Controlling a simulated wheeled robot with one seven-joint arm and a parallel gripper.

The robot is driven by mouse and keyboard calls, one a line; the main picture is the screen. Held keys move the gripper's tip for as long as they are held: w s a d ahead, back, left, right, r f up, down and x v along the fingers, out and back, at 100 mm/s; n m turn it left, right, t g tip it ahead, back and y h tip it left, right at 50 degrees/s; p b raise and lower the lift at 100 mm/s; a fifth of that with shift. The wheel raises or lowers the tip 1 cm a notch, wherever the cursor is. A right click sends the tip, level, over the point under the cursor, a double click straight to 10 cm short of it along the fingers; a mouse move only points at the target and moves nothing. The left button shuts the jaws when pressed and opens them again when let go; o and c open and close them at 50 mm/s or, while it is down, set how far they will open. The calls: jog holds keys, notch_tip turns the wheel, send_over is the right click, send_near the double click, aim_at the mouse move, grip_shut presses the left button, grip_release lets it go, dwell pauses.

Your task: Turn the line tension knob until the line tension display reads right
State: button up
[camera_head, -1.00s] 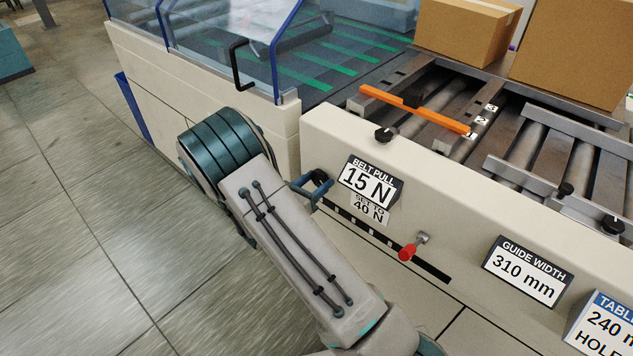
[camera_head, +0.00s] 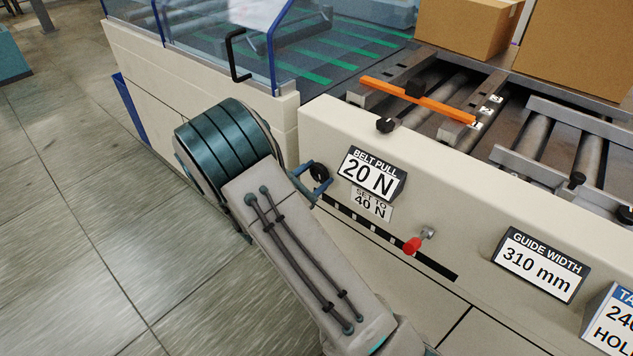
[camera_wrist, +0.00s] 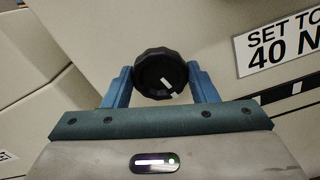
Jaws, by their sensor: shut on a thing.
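The black knob (camera_wrist: 160,74) is on the cream machine panel, with a white mark on its face pointing to the lower right in the wrist view. My gripper (camera_wrist: 162,82) is shut on it, one blue finger on each side. In the head view, my gripper (camera_head: 316,184) is at the panel, left of the displays, and the knob (camera_head: 319,172) is partly hidden by it. The display beside it (camera_head: 371,178) is labelled BELT PULL and reads 20 N. A plate under it (camera_head: 371,206) says SET TO 40 N. I see no display labelled line tension.
A red-tipped lever (camera_head: 413,245) sticks out of the panel to the right. The GUIDE WIDTH display (camera_head: 539,264) reads 310 mm. A black knob (camera_head: 387,125) and an orange bar (camera_head: 418,99) are above, near the rollers. Open floor (camera_head: 90,200) lies left.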

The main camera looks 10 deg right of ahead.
jog(key=shift+a+f+m+b, duration=0.1)
jog(key=shift+a+m+b, duration=0.05)
jog(key=shift+m+b, duration=0.95)
jog(key=shift+m, duration=0.3)
jog(key=o, duration=1)
jog(key=shift+w+a, duration=0.1)
jog(key=shift+c, duration=0.2)
jog(key=p+v, duration=0.1)
jog(key=v, duration=1.2)
jog(key=shift+s+a, duration=0.2)
jog(key=shift+s, duration=0.15)
